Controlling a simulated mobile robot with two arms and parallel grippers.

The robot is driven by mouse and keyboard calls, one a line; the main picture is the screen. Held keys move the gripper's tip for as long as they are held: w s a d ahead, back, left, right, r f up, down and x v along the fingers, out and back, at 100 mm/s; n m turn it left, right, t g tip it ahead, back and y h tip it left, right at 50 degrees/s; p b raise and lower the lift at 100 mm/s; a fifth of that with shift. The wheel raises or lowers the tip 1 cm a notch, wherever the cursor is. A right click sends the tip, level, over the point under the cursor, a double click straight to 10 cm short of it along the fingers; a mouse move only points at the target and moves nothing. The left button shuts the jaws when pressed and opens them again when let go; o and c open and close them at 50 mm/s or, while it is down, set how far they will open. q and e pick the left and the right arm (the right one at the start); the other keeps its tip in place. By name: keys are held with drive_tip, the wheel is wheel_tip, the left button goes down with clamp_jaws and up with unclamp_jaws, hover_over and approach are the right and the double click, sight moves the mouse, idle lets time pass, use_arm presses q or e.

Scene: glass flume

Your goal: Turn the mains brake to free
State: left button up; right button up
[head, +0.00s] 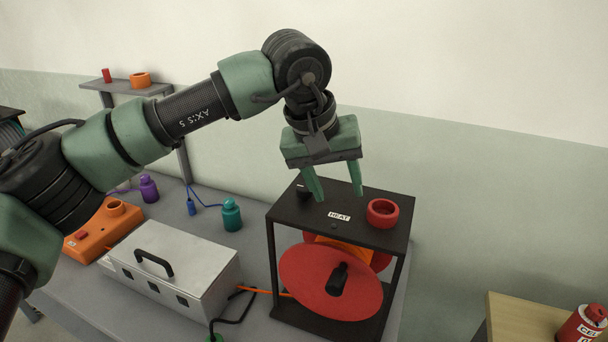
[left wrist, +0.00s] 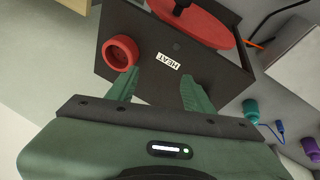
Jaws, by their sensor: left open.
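A black frame (head: 398,237) holds a red reel (head: 315,285) with a black crank grip (head: 338,278). On its top are a small black knob (head: 304,190) with a white mark, at the back left, and a HEAT label (head: 339,216). Nothing that I can read says mains brake; the black knob may be it. My left gripper (head: 339,196) is open and empty, pointing down over the frame's top, right of the knob. In the left wrist view its fingertips (left wrist: 162,77) spread beside the label (left wrist: 167,60); I cannot make out the knob there. My right gripper is not in view.
A red ring-shaped cup (head: 383,212) stands on the frame's top right. A metal case (head: 180,262), an orange unit (head: 98,232), a teal bottle (head: 231,215) and a purple bottle (head: 148,189) are to the left. A wooden top (head: 515,318) is at right.

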sight(304, 187)
use_arm(q)
drive_tip(key=w+a+r+t+y, duration=0.2)
drive_tip(key=w+a+r+y, duration=0.1)
drive_tip(key=a, duration=0.3)
drive_tip(key=shift+g, duration=0.3)
drive_tip(key=p+x, duration=0.2)
drive_tip(key=x, duration=0.5)
drive_tip(key=shift+w+d, duration=0.15)
drive_tip(key=shift+w, duration=0.05)
clamp_jaws()
